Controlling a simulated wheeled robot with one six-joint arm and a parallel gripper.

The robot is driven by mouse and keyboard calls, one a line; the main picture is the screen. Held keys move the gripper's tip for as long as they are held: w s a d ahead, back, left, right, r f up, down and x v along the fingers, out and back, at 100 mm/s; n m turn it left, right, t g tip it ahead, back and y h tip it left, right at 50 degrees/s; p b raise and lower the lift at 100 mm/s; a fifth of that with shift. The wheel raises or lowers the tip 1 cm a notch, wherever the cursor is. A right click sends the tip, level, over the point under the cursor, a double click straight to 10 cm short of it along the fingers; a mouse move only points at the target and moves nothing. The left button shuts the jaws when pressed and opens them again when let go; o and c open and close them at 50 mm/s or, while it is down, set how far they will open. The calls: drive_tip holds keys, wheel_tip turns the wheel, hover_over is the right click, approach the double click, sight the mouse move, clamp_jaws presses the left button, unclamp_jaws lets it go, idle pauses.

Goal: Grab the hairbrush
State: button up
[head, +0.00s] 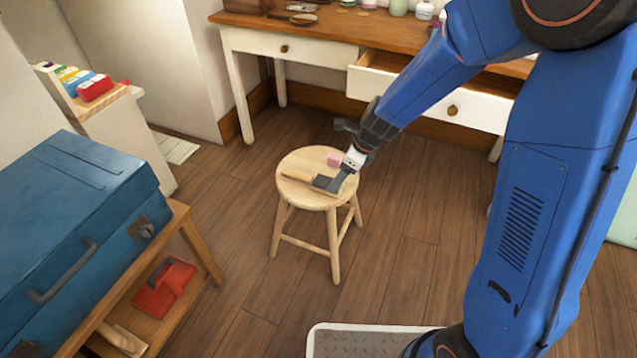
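A light wooden, handle-like piece (297,176), perhaps the hairbrush, lies on the round wooden stool (318,202). My gripper (326,184) is low over the stool's seat, right beside this piece. The gripper hides part of it, and I cannot tell whether they touch. At this size I cannot tell whether the fingers are open or shut. A dark, round-headed item with a handle (302,19), perhaps a brush or hand mirror, lies on the desk at the back.
A small pink block (334,159) is on the stool near my gripper. The desk (330,30) has a drawer (372,84) pulled out behind my arm. A blue case (70,210) stands on a wooden bench (180,240) at left. The floor around the stool is clear.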

drive_tip(key=shift+x, duration=2.55)
drive_tip(key=shift+w+d, duration=0.1)
drive_tip(key=c, duration=1.2)
